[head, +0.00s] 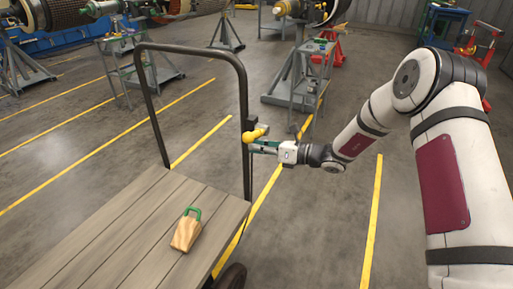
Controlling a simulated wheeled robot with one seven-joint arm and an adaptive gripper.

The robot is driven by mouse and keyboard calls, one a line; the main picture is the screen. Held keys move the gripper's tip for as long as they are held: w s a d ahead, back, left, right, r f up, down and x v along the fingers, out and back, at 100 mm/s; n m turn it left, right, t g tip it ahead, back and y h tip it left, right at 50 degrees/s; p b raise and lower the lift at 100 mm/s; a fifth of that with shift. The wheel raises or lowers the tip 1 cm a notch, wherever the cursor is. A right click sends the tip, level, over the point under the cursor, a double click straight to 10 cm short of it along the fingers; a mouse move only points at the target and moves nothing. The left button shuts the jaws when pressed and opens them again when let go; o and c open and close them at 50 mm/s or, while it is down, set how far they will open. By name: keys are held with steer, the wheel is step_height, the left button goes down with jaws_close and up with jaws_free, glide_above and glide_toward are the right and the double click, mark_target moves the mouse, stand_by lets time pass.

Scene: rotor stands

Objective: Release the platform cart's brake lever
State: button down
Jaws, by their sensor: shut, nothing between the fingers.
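The platform cart (130,225) has a plank deck and a dark tubular push handle (160,110). A yellow brake lever (256,133) with a rounded end sits on a dark mount on the handle's right post. My gripper (256,146) reaches in from the right, its fingers level and pointing left at the lever. The fingers are shut with nothing between them, just below and beside the lever. I cannot tell whether they touch it. The lever hides part of the fingertips.
A wooden block with a green handle (187,232) rests on the deck. A cart wheel (232,277) shows below the deck's right edge. Rotor stands (300,75) and a small trolley (145,75) stand behind. The floor right of the cart is clear, with yellow lines.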

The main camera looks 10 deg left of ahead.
mark_target(255, 135)
steer(key=shift+r, duration=0.3)
steer(key=r+m+p, duration=0.3)
steer(key=shift+w+d+r+m, duration=0.1)
steer(key=shift+w+r+m, duration=0.05)
steer(key=shift+w+m, duration=0.2)
steer(key=w+d+r+m+g+y, duration=0.1)
steer(key=w+d+r+m, duration=0.1)
steer(key=w+r+m, duration=0.3)
steer(key=shift+w+m+y, duration=0.3)
steer(key=shift+m, duration=1.15)
steer(key=shift+w+r, duration=0.1)
steer(key=shift+r, duration=0.1)
steer(key=shift+p, duration=0.3)
